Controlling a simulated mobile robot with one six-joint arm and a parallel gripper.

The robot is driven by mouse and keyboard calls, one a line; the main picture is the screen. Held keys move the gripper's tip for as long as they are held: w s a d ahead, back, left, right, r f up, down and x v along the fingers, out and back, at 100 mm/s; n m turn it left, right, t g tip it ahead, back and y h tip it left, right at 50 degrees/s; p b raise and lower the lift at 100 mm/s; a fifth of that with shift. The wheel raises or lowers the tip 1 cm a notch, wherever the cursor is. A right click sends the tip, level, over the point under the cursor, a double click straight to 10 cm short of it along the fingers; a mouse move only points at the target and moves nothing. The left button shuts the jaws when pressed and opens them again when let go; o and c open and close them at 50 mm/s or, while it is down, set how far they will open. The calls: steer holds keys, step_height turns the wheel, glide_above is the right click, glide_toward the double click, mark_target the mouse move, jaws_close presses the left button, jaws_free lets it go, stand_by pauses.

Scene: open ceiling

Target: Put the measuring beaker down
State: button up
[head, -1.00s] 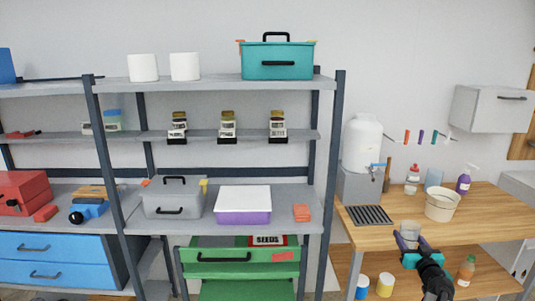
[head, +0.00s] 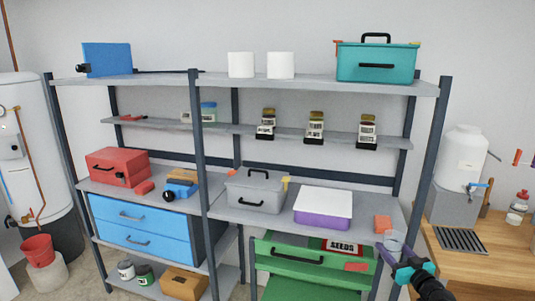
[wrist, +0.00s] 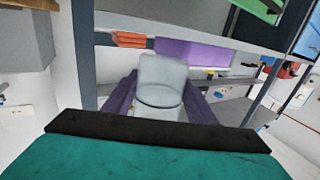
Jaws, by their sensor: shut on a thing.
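The measuring beaker (head: 394,241) is a clear, greyish cup at the lower right of the head view. My gripper (head: 392,257), with purple fingers and a teal body, is shut on it. In the wrist view the beaker (wrist: 160,85) sits between the two purple fingers (wrist: 158,103), with a line across its lower part that may be a liquid level. It is held in the air in front of the right end of the grey shelf unit, near its upright post. The beaker's lower part is hidden by the gripper in the head view.
The grey shelf (head: 240,216) bears a grey toolbox (head: 256,192), a white-lidded purple box (head: 323,207) and an orange block (head: 383,224) near its right end. A green drawer unit (head: 310,268) stands below. A wooden counter (head: 480,262) with a water dispenser (head: 460,160) is at right.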

steer(key=s+a+n+g+y, duration=0.2)
steer(key=a+n+y, duration=0.1)
steer(key=a, duration=0.6)
steer(key=s+a+n+g+y, duration=0.2)
steer(key=a+y, duration=0.3)
steer(key=a, duration=0.5)
steer(key=s+a+n+g+y, duration=0.3)
steer(key=a+n+y, duration=0.1)
steer(key=a, duration=0.6)
steer(key=shift+s+a+r, duration=0.15)
steer(key=shift+s+a, duration=0.1)
